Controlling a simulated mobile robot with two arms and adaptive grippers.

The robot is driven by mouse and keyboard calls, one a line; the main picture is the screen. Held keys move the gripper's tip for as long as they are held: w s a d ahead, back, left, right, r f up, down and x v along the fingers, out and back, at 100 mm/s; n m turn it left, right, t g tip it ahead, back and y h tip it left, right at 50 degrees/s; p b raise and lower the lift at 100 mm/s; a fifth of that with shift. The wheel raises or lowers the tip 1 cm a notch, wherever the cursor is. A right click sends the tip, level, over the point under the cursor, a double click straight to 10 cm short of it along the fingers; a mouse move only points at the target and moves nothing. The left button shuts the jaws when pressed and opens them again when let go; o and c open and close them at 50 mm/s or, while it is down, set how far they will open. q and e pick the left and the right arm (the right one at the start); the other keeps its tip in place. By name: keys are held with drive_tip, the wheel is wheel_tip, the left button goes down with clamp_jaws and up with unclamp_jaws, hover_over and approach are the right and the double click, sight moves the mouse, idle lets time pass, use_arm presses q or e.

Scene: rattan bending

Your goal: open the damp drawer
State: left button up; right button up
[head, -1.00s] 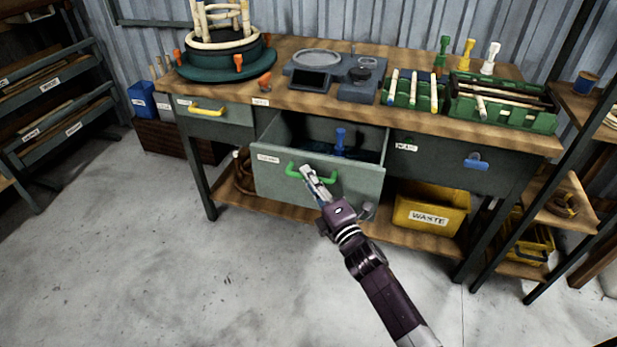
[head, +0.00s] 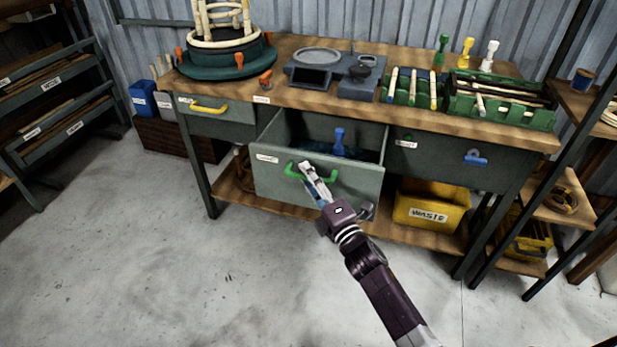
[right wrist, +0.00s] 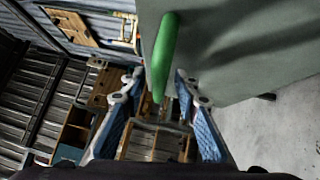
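The middle grey-green drawer (head: 345,188) of the workbench is pulled well out, with its inside showing. It has a green handle (head: 291,170) and a small white label that I cannot read clearly. My right gripper (head: 308,172) is at this handle. In the right wrist view the green handle (right wrist: 165,50) lies between the two blue-padded fingers of my right gripper (right wrist: 158,80). The fingers stand apart, with a gap on each side of the handle. A blue upright object (head: 339,142) is in the drawer. My left gripper is not in view.
Beside the open drawer are a shut drawer with a yellow handle (head: 209,108) and one with a blue handle (head: 476,157). A yellow waste bin (head: 428,205) sits on the lower shelf. The concrete floor (head: 200,270) in front is clear.

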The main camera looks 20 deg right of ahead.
drive_tip(key=v, duration=1.2)
drive_tip(key=shift+f, duration=0.1)
